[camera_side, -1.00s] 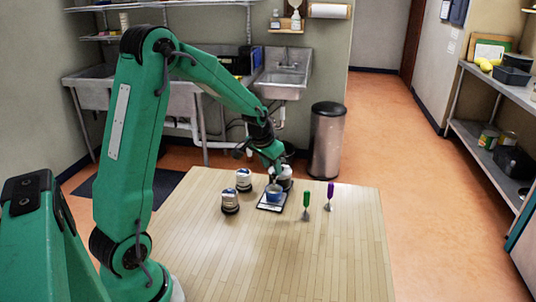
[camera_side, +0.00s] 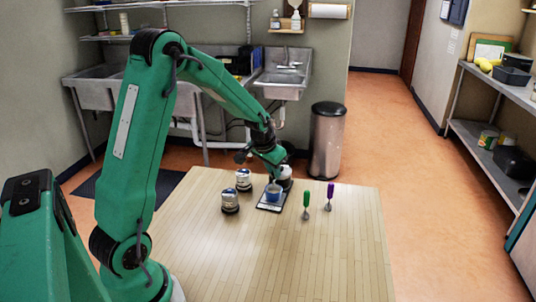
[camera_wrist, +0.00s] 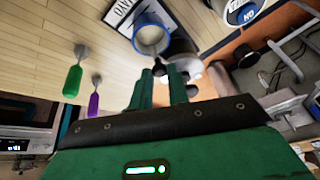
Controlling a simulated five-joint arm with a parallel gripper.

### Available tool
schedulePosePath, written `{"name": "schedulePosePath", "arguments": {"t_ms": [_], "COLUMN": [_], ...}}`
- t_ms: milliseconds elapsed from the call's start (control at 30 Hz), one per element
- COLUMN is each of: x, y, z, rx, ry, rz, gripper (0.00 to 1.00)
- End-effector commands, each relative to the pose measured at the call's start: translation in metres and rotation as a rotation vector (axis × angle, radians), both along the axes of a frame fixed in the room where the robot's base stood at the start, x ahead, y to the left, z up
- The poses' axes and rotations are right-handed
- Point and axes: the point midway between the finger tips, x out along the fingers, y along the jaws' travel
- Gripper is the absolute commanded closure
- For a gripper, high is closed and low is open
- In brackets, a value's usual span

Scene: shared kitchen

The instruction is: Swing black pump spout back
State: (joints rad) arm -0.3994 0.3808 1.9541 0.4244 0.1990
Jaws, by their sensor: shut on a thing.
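My gripper (camera_wrist: 165,78) is low at the far part of the wooden table, beside a blue cup (camera_side: 273,192). In the wrist view its fingers are close together just below that cup (camera_wrist: 151,35). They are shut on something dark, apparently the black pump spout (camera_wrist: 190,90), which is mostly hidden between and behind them. A pale, rounded body (camera_wrist: 190,62) shows behind the fingers. In the side view a white body (camera_side: 284,172) with a dark lower part shows just right of my gripper; the spout cannot be made out there.
Green-handled (camera_side: 306,194) and purple-handled (camera_side: 330,190) utensils stand to the right. The near table (camera_side: 270,260) is clear.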

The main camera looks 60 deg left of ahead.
Motion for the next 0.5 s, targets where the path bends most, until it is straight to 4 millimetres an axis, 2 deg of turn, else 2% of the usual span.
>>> {"name": "schedulePosePath", "arguments": {"t_ms": [500], "x": [0.016], "y": [-0.013], "z": [0.001], "rx": [-0.089], "ry": [-0.049], "rz": [0.21], "gripper": [1.0]}}
